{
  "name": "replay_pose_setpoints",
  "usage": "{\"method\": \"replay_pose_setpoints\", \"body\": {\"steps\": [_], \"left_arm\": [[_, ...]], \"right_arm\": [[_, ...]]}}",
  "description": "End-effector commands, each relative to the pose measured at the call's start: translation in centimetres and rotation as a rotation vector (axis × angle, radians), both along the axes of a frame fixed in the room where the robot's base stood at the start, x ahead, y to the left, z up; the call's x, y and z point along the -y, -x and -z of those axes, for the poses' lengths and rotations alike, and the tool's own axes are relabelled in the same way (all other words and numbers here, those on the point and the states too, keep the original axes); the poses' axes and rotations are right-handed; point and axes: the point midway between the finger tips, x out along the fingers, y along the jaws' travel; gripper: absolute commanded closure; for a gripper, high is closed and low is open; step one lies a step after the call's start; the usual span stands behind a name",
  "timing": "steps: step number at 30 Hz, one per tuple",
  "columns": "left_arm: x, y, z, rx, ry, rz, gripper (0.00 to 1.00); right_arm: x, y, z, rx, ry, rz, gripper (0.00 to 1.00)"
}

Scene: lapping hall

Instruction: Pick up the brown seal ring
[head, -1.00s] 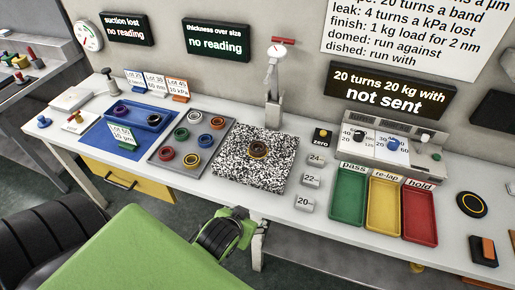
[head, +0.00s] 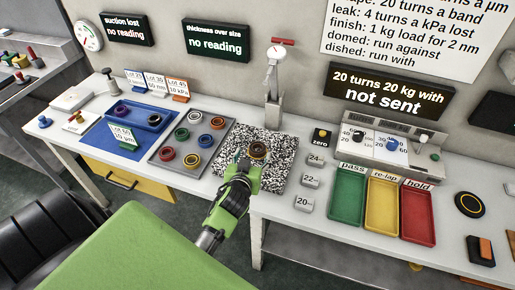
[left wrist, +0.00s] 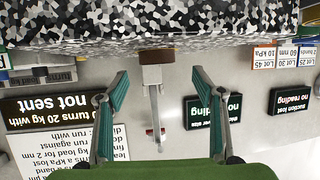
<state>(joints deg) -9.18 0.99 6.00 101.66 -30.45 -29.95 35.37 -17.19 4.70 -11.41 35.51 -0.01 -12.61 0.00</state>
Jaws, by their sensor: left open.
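The brown seal ring (head: 258,151) lies on the black-and-white speckled plate (head: 282,178), at the foot of the dial gauge (head: 274,85). In the left wrist view, which is upside down, the brown ring (left wrist: 156,57) shows edge-on against the speckled plate (left wrist: 240,42). My left gripper (head: 244,170) is over the plate's front part, just in front of the ring. In the left wrist view, its two fingers (left wrist: 159,82) are spread, with the ring beyond the tips and between their lines. Nothing is held. My right gripper is not in view.
A grey tray (head: 172,149) with several coloured rings stands left of the plate, with a blue tray (head: 128,113) beyond. Weights (head: 304,204) and green, yellow and red bins (head: 346,197) are on the right. The gauge post stands close behind the ring.

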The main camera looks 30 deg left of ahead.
Motion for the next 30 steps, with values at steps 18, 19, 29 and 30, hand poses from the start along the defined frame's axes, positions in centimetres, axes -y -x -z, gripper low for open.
{"method": "replay_pose_setpoints", "body": {"steps": [18, 19, 29, 30], "left_arm": [[-1.5, -4.9, 2.2, -0.001, 0.000, 0.000, 0.38], [-1.5, -4.9, 2.3, -0.001, 0.000, 0.000, 0.38], [-1.6, -5.0, 2.3, -0.001, 0.000, 0.000, 0.64], [-1.6, -5.0, 2.3, -0.001, 0.000, 0.000, 0.74]], "right_arm": [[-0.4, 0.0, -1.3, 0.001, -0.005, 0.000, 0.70], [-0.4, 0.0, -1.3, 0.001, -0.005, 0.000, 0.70], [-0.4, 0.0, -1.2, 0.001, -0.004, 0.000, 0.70], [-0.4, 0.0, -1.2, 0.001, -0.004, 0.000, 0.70]]}}
